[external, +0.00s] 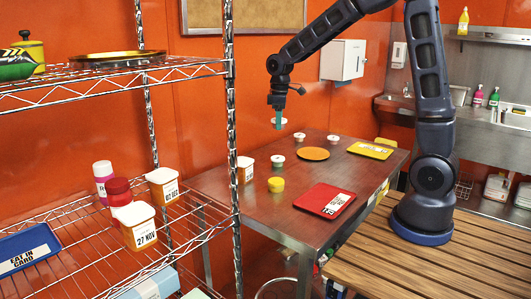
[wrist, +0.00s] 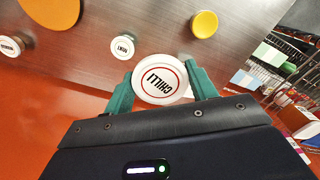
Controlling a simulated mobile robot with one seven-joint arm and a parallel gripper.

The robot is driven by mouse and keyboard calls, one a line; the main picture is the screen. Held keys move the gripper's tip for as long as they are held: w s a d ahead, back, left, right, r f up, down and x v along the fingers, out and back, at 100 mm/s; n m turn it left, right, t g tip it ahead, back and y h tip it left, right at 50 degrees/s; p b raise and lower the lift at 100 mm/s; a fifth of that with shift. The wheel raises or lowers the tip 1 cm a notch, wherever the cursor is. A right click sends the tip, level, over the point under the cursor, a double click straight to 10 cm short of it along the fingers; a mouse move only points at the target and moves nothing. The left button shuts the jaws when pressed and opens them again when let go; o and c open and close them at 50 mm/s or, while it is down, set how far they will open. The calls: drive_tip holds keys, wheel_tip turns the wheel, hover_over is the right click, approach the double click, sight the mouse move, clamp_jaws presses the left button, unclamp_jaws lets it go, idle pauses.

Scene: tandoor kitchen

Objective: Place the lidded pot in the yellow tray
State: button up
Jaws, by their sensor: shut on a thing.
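My gripper (external: 279,116) is in the air above the far left part of the steel table. Its green fingers are shut on a small pot with a white lid (external: 283,121). In the wrist view the held pot's lid (wrist: 160,79) reads CHILLI, and a finger presses on each side; the pot's body is hidden beneath the lid. The pot is well to the left of the tray and higher. The tray does not show in the wrist view.
Several small pots stand on the table, such as a white-lidded one (external: 277,160) and a yellow-lidded one (external: 276,184). An orange plate (external: 313,153) lies between the held pot and the yellow tray. A red tray (external: 326,200) is nearer. A wire rack (external: 190,68) stands left.

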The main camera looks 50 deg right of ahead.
drive_tip(key=d+m, duration=0.4)
drive_tip(key=d, duration=1.1)
drive_tip(key=m, duration=0.9)
hover_over(370, 151)
drive_tip(key=f, duration=1.9)
drive_tip(key=shift+d+f, duration=0.25)
drive_tip(key=shift+f, duration=0.05)
drive_tip(key=o, duration=0.9)
drive_tip(key=shift+f, duration=0.1)
drive_tip(key=shift+o, duration=0.4)
